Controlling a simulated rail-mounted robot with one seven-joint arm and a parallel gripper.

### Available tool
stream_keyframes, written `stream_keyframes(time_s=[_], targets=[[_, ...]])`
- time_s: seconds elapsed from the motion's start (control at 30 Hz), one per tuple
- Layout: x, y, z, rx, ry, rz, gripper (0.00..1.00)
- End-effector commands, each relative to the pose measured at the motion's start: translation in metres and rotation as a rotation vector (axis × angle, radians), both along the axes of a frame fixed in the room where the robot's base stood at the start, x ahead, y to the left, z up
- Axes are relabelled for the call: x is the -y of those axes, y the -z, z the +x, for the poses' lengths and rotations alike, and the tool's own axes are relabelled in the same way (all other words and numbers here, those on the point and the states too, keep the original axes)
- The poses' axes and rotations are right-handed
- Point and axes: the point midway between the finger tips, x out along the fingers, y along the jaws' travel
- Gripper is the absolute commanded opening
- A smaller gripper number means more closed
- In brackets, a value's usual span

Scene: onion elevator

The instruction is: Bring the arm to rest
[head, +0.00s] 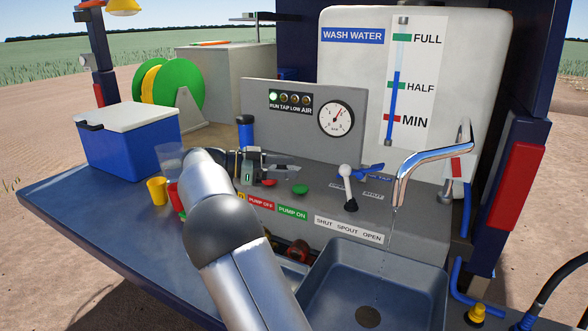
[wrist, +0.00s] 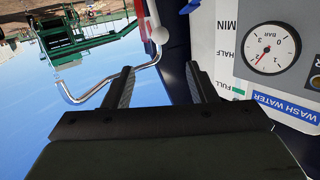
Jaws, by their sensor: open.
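My arm reaches up from the bottom of the head view and bends right over the grey control panel (head: 400,215). My gripper (head: 288,175) points right above the pump buttons, left of the white-knobbed lever (head: 347,171). In the wrist view my gripper (wrist: 160,82) has its two dark fingers well apart, with nothing between them. Beyond the fingers are the curved chrome spout (wrist: 100,95) and the pressure gauge (wrist: 268,50), seen turned over. I cannot tell if the fingers touch anything.
A thin stream falls from the spout (head: 430,155) into the sink (head: 330,295). The RUN lamp (head: 273,97) glows green. The blue counter's front left (head: 90,215) is clear.

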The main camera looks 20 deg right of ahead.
Motion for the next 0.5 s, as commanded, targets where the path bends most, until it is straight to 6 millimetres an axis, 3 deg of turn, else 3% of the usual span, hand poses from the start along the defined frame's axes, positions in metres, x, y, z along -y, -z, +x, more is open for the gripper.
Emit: stream_keyframes(time_s=[0.4, 0.5], targets=[[0.0008, -0.0001, -0.0006, -0.004, -0.001, 0.004, 0.52], [0.0076, 0.0026, -0.0095, -0.059, -0.013, 0.076, 0.52]])
